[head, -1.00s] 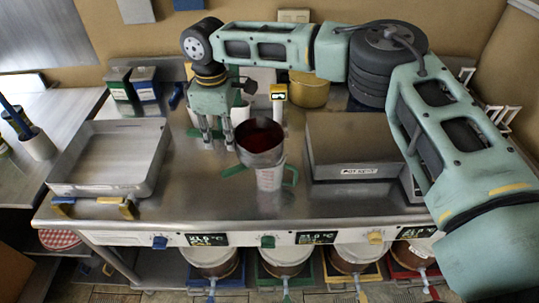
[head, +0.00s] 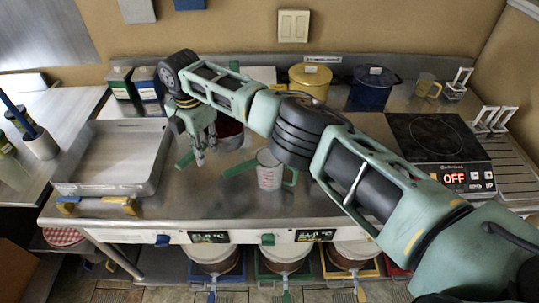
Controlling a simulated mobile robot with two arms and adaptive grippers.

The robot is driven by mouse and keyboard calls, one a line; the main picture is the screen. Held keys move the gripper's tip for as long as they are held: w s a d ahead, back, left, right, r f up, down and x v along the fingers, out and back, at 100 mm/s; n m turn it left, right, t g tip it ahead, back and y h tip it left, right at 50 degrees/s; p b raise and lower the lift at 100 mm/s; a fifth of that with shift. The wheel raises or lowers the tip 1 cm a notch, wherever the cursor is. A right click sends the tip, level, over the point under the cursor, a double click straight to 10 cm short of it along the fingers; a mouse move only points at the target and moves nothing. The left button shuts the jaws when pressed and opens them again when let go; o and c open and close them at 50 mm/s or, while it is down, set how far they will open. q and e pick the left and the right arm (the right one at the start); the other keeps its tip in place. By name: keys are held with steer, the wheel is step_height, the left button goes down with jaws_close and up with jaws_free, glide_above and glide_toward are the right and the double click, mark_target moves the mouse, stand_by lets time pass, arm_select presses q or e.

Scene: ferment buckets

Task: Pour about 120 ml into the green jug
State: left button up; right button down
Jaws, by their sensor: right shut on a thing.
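The measuring jug (head: 268,172) is clear with red marks and has a green handle (head: 291,178) on its right. It stands upright on the steel counter; its contents cannot be made out. A round vessel (head: 231,131) with dark red inside is behind and left of the jug, apart from it in the picture and partly hidden by my right arm. My right gripper (head: 200,152) points down at the vessel's left side and is shut on it; the exact grip is hard to see. A green strip (head: 185,160) shows left of the fingers, another (head: 239,168) beside the jug. My left gripper is not in view.
An empty steel tray (head: 112,160) stands at the left. A hob (head: 437,137) reading OFF is at the right. A yellow pot (head: 310,82) and a blue pot (head: 372,90) stand at the back. The counter front left of the jug is clear.

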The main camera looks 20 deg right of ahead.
steer(key=shift+s+f+n, duration=0.55)
steer(key=shift+f, duration=0.25)
steer(key=shift+s+f+n, duration=0.55)
steer(key=shift+f, duration=0.25)
steer(key=s+d+r+t+y+p, duration=0.4)
steer(key=r+y+p, duration=0.1)
steer(key=r+p, duration=0.1)
steer(key=shift+d+p, duration=0.25)
steer(key=shift+p, duration=0.1)
